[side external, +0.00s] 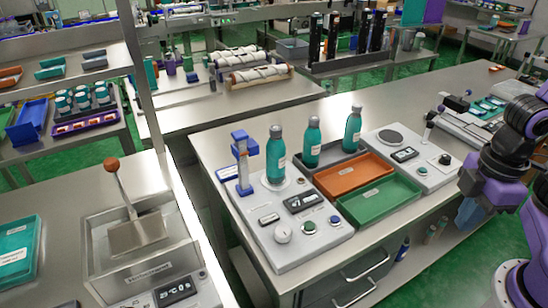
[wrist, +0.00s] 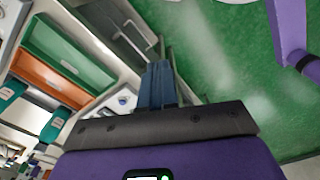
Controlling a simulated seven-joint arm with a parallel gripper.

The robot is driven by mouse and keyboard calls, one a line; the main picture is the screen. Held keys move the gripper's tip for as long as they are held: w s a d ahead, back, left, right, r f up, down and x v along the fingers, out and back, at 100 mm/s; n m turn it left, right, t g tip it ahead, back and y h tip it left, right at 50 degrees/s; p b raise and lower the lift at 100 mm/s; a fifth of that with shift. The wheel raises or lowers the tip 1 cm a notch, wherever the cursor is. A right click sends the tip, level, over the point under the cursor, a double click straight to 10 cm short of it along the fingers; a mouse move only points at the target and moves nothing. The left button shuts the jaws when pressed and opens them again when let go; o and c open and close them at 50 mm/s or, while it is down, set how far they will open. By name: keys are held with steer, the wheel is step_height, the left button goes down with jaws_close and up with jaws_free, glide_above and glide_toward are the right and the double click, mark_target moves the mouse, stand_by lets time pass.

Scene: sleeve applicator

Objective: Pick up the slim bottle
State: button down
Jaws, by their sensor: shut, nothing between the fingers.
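Three teal bottles with white labels stand upright in the side external view. One bottle (side external: 276,158) is on the applicator's round plate, and a second bottle (side external: 312,143) and third bottle (side external: 352,130) stand in a grey tray (side external: 334,162). I cannot tell for sure which is the slim one. Two teal bottles (wrist: 10,95) (wrist: 54,126) show at the left of the wrist view. My gripper (side external: 469,214) is at the right, beyond the bench's front edge and apart from every bottle. Its blue fingers (wrist: 158,84) are together and empty.
An orange tray (side external: 354,180) and a green tray (side external: 377,203) lie between the bottles and my gripper. The applicator (side external: 290,222) has a blue-topped post (side external: 243,160) beside its bottle. A grey device (side external: 412,158) stands right of the trays. Drawers with handles are below the bench top.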

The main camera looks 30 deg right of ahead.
steer(key=c, duration=0.7)
jaws_free()
